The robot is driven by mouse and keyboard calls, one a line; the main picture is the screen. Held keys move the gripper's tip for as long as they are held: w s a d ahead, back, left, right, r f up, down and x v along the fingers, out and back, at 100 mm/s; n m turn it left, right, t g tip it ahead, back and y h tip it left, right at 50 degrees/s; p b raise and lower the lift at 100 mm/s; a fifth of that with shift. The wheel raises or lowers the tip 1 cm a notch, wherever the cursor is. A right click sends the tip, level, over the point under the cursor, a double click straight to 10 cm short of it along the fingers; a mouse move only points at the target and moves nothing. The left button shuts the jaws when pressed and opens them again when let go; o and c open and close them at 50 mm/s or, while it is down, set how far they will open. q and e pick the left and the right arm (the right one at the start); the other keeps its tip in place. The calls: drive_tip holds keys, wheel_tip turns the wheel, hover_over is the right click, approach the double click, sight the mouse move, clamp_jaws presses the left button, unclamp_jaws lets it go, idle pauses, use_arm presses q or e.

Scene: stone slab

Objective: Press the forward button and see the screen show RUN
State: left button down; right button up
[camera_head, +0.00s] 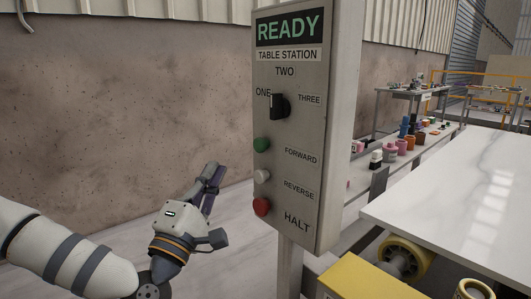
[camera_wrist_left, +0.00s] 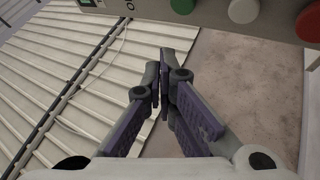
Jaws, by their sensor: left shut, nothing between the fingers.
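A grey control panel (camera_head: 290,200) stands on a post, and its screen (camera_head: 290,27) reads READY in green. The green button (camera_head: 261,145) is level with the FORWARD label, above the white button (camera_head: 261,176) by REVERSE and the red button (camera_head: 261,206) by HALT. A black selector knob (camera_head: 279,106) sits among ONE, TWO and THREE. My left gripper (camera_head: 213,172) is shut and empty, left of the panel and apart from the buttons. In the left wrist view its fingertips (camera_wrist_left: 164,62) are together, below the green button (camera_wrist_left: 182,5) and white button (camera_wrist_left: 243,10). My right gripper is not in view.
A white stone slab (camera_head: 455,190) lies to the right of the panel, near yellow machinery (camera_head: 365,283). A bench with several coloured items (camera_head: 401,146) stands behind. A brown wall (camera_head: 120,110) rises behind my left arm.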

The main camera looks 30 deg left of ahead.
sight(262, 144)
use_arm(q)
drive_tip(key=shift+s+a+r+n+t+y, duration=0.2)
drive_tip(key=shift+a+r+n+y, duration=0.2)
drive_tip(key=shift+a+r+y, duration=0.15)
drive_tip(key=shift+s+a+r+n+t+y, duration=0.1)
drive_tip(key=shift+s+a+r+n+y, duration=0.1)
drive_tip(key=shift+a+r+n+y, duration=0.3)
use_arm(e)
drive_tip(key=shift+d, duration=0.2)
use_arm(q)
drive_tip(key=shift+d, duration=0.2)
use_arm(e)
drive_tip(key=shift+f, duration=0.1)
